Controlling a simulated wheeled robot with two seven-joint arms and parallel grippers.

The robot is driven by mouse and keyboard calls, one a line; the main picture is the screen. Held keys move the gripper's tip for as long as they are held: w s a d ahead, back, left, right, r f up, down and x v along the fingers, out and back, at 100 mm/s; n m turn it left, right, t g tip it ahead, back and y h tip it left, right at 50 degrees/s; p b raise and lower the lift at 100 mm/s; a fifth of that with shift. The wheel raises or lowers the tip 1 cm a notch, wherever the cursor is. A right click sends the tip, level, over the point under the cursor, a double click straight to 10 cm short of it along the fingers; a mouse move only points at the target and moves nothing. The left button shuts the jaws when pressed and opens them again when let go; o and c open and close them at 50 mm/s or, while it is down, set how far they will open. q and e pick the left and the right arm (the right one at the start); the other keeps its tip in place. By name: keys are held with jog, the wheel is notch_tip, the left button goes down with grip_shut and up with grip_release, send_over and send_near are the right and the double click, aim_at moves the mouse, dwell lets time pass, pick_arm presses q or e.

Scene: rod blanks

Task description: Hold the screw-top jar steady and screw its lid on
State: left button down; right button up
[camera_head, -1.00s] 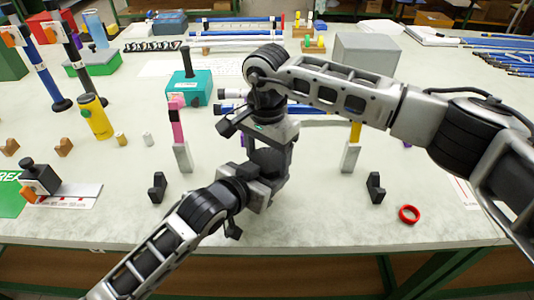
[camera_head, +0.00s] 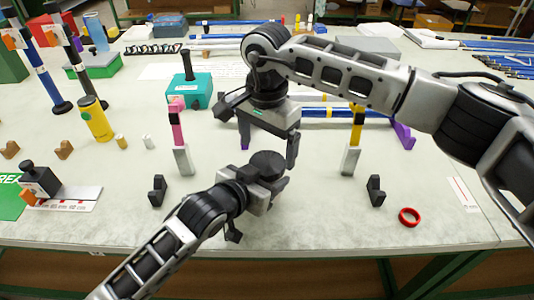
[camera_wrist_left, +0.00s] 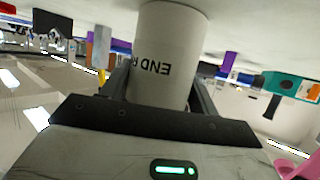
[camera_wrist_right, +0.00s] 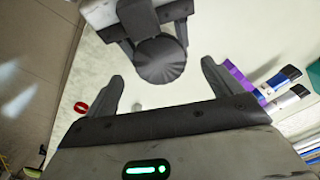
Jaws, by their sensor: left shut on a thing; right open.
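The screw-top jar is a pale cylinder (camera_wrist_left: 170,55) with upside-down black lettering in the left wrist view. My left gripper (camera_head: 267,184) is shut around it above the table's front half. A dark ribbed round lid (camera_head: 267,163) sits on top of the jar and hides most of it in the head view. The lid also shows in the right wrist view (camera_wrist_right: 161,60). My right gripper (camera_head: 260,133) is open and empty above the lid, clear of it. How tightly the lid is seated cannot be told.
Black V-shaped supports (camera_head: 157,190) (camera_head: 375,190) stand left and right of the jar. A red ring (camera_head: 409,216) lies at the front right. A pink-topped post (camera_head: 180,140) and a yellow-topped post (camera_head: 353,140) stand behind. A teal box (camera_head: 190,91) is at the back left.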

jog(key=shift+r, duration=0.4)
jog(key=shift+o, duration=1)
notch_tip(320, 180, up, 12)
pick_arm(q)
jog(key=shift+c, duration=1.5)
grip_release()
jog(key=v, duration=1.6)
pick_arm(e)
jog(key=shift+r, duration=0.15)
